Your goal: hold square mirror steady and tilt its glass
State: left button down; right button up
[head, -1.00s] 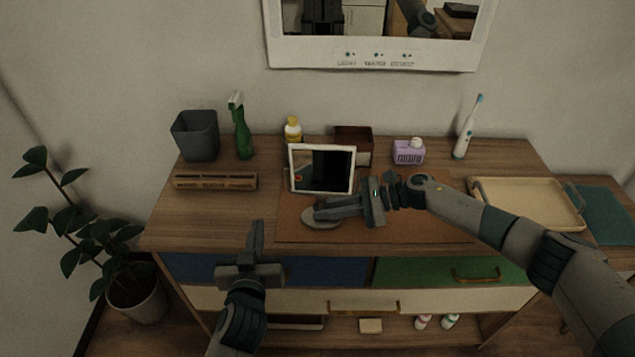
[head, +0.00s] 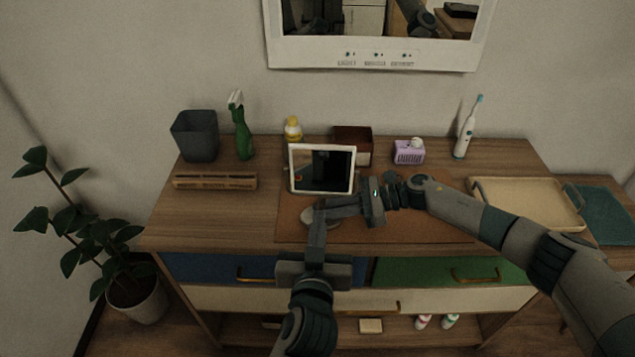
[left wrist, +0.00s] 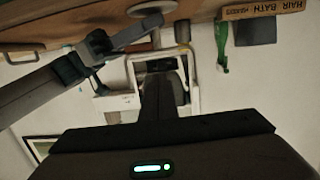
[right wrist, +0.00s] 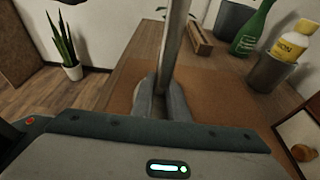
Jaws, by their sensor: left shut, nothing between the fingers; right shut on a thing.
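The square mirror (head: 322,168) has a white frame and dark glass. It stands on the brown mat (head: 400,225) on a round grey base (head: 308,213), partly hidden by my grippers. My right gripper (head: 324,208) reaches in from the right, low in front of the glass. In the right wrist view its fingers (right wrist: 163,100) are shut on a metal post (right wrist: 174,45), the mirror's stand. My left gripper (head: 319,206) is shut and empty, pointing at the mirror from the front, close to the right gripper's fingertips.
Behind the mirror are a yellow-capped bottle (head: 292,130) and a brown box (head: 354,143). A green spray bottle (head: 241,133), grey bin (head: 195,136) and wooden rack (head: 215,181) stand left. A purple item (head: 408,152), toothbrush (head: 466,132) and beige tray (head: 527,204) stand right.

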pick_arm(q)
jog(key=shift+w, duration=0.1)
jog(key=shift+w+d+f, duration=0.1)
jog(key=shift+w+f, duration=0.1)
jog(key=shift+w, duration=1.15)
jog(key=shift+w+d+f, duration=0.1)
jog(key=shift+w+f, duration=0.15)
jog(key=shift+w, duration=1.15)
jog(key=shift+w+f, duration=0.2)
jog(key=shift+w, duration=1.15)
jog(key=shift+w, duration=0.85)
send_near(322, 187)
jog(key=shift+w+f, duration=0.65)
jog(key=shift+w, duration=0.35)
pick_arm(e)
jog(key=o, duration=0.9)
